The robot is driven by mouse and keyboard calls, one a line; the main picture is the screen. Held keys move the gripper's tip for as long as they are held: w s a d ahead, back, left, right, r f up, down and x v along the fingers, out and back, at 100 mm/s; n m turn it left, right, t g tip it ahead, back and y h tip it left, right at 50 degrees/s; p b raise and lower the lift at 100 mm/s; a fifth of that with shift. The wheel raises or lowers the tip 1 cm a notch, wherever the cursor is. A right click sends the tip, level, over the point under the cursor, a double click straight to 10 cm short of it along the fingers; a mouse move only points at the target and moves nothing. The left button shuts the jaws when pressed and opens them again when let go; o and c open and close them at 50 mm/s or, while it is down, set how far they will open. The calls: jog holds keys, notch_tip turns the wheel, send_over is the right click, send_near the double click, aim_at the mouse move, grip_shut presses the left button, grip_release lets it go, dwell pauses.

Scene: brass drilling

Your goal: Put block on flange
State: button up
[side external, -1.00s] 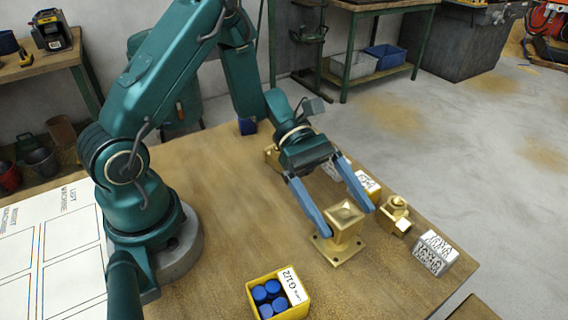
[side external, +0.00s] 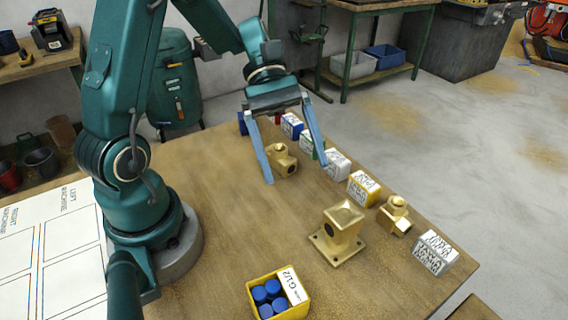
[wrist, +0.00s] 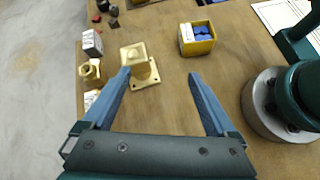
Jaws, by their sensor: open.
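A brass flange (side external: 337,252) with a square, holed base plate stands on the wooden table, right of centre in the side view. A brass block (side external: 345,214) is on top of it, upright; I cannot tell whether they touch all around. The wrist view shows the block (wrist: 132,55) over the flange plate (wrist: 150,80), ahead of the left finger. My gripper (side external: 295,171) is open and raised, up and left of the block in the side view.
A brass fitting (side external: 283,160) lies near my fingers in the side view. A yellow bin (side external: 279,295) with blue caps stands at the front. The table's middle is clear.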

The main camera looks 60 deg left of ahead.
jog(key=s+a+r+m+t+y, duration=0.2)
jog(key=s+r+m+t+y, duration=0.2)
jog(key=m+y, duration=0.5)
jog(key=s+m+t, duration=0.2)
jog(key=m+t, duration=0.1)
jog(key=m, duration=0.1)
jog(key=shift+s+r+m+y, duration=0.2)
jog(key=shift+s+m+y, duration=0.1)
jog(key=shift+s+y, duration=0.1)
